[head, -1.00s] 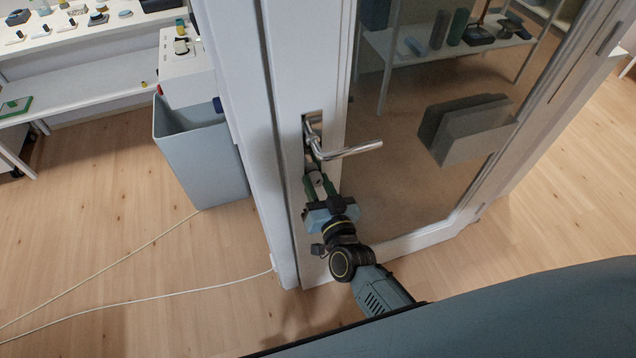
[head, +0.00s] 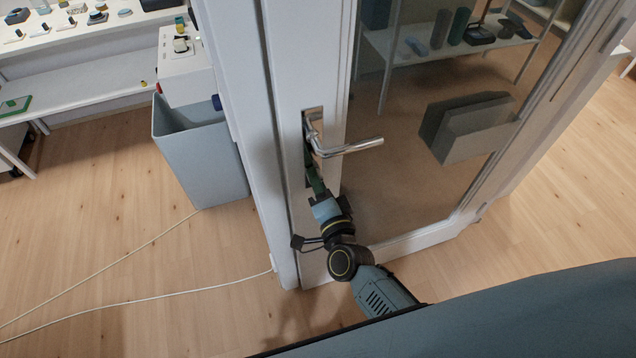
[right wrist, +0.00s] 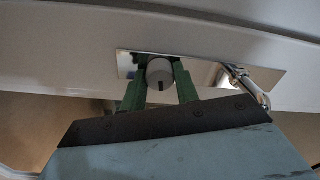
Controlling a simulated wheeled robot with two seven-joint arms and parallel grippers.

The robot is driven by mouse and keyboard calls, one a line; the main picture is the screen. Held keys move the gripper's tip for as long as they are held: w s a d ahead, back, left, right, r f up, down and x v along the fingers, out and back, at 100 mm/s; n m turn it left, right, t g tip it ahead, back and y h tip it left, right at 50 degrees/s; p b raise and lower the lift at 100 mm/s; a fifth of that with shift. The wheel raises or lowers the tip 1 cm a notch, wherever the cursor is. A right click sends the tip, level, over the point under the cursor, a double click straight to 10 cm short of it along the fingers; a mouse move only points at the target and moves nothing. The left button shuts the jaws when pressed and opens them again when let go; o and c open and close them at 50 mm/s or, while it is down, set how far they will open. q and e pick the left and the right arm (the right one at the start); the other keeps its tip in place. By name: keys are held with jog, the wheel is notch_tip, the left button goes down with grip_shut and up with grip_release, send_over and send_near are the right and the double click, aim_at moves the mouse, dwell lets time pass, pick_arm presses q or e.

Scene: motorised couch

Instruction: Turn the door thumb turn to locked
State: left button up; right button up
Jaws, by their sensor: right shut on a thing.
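The white door carries a metal plate (right wrist: 205,68) with a silver lever handle (head: 345,148), which also shows in the right wrist view (right wrist: 248,86). The thumb turn (right wrist: 159,70) is a round pale grey knob with a dark mark at its lower edge, on the plate beside the handle. My right gripper (head: 313,170) is just below the handle in the head view. In the right wrist view its green fingers (right wrist: 160,82) are shut on the thumb turn, one on each side. In the head view the thumb turn is hidden behind the gripper. My left gripper is out of view.
The door (head: 327,225) has a large glass pane, with a shelf behind it. A blue-grey bin (head: 203,165) stands to the left, below a white box (head: 186,75). Cables (head: 140,250) lie on the open wooden floor at left.

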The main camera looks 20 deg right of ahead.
jog(key=shift+m, duration=1.1)
jog(key=o, duration=1)
jog(key=shift+c, duration=0.2)
jog(key=s, duration=1.3)
jog(key=shift+s+d+f, duration=0.15)
jog(key=shift+s+d, duration=0.05)
